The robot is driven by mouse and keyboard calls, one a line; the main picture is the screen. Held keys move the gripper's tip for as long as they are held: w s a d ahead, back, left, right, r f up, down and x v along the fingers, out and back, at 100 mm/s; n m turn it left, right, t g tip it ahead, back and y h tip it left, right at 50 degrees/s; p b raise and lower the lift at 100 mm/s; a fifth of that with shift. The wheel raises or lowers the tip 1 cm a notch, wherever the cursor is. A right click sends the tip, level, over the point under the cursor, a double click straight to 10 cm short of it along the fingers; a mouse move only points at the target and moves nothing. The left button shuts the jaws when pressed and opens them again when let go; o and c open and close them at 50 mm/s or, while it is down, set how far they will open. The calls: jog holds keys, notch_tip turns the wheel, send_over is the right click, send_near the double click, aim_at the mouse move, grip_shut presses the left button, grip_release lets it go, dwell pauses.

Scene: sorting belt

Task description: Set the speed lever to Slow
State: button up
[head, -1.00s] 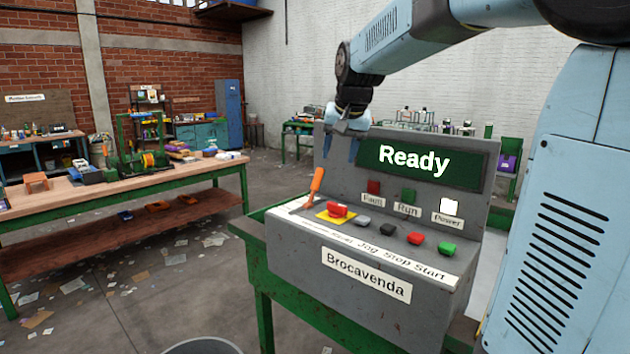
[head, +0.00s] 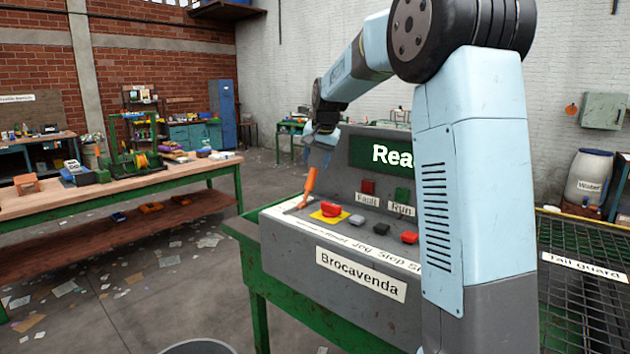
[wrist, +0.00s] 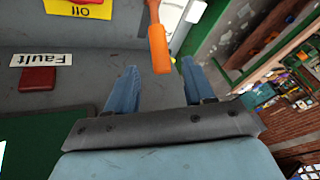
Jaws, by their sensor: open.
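The speed lever has an orange handle (head: 311,180) and stands at the left end of the grey control console (head: 300,259). It leans up and to the right in the head view. My gripper (head: 319,160) is just above the handle's top. In the wrist view the orange handle (wrist: 160,50) points toward the gap between the two blue fingers of my gripper (wrist: 157,75). The fingers are apart, with no contact visible. The speed markings by the lever are too small to read.
Beside the lever is a red button on a yellow plate (head: 318,215), then several smaller buttons. The console's upright panel carries a red Fault lamp (head: 368,186) and a display (head: 372,153), partly hidden by my arm. A workbench (head: 190,177) stands to the left.

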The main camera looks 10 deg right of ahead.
aim_at(312, 175)
jog(key=x, duration=0.8)
jog(key=shift+f, duration=0.25)
grip_shut()
